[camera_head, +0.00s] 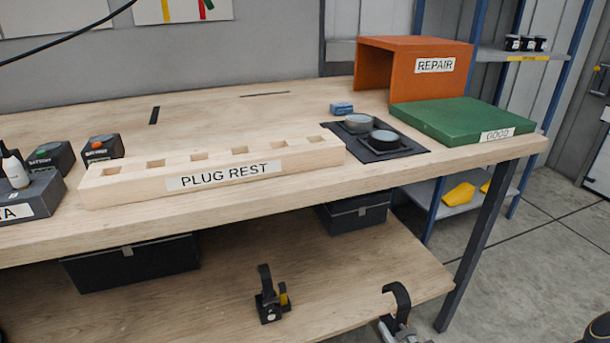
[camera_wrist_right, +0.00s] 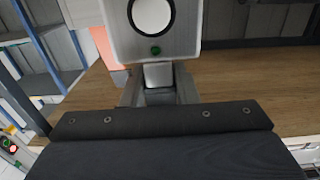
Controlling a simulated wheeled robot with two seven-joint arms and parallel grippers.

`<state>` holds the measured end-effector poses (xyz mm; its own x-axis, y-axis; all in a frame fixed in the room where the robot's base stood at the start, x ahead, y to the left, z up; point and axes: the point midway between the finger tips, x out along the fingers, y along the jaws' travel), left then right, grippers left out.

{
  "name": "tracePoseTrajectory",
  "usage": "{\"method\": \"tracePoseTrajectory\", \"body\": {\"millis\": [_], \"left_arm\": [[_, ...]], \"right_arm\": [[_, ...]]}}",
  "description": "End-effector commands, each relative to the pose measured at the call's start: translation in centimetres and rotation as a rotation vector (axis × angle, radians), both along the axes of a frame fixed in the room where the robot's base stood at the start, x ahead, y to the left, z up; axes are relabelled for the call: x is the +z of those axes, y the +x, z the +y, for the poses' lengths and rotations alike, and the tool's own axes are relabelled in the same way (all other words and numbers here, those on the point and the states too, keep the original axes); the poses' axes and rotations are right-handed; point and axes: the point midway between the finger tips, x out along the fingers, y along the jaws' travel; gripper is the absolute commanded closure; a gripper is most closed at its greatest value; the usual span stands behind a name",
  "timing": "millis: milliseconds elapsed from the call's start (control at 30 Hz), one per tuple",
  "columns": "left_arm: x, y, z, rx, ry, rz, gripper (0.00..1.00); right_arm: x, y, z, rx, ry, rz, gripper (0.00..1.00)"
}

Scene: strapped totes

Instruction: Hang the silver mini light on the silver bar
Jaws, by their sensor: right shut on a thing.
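The silver mini light (camera_wrist_right: 178,45) fills the top middle of the right wrist view, with a round white lens and a green button. My right gripper (camera_wrist_right: 160,95) is shut on its lower end. In the head view the silver mini light (camera_head: 390,325) is at the bottom edge, its black hook (camera_head: 401,295) upward, in front of the lower shelf's edge. The gripper holding it is mostly cut off there. My left gripper is not in view. I cannot make out the silver bar in either view.
Another black hooked light with yellow (camera_head: 268,300) stands on the lower shelf (camera_head: 350,265). Above are the plug rest (camera_head: 110,190), a green board (camera_head: 455,118) and an orange repair box (camera_head: 400,45).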

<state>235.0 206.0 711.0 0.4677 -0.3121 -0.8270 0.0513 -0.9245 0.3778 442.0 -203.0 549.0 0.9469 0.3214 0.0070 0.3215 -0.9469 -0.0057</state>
Motion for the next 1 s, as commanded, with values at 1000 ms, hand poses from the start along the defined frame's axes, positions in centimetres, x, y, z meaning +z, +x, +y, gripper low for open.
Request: {"method": "tracePoseTrajectory", "body": {"millis": [1000], "left_arm": [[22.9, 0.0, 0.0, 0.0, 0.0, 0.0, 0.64]], "right_arm": [[21.7, 0.7, 0.3, -0.247, 0.021, -0.013, 1.0]]}}
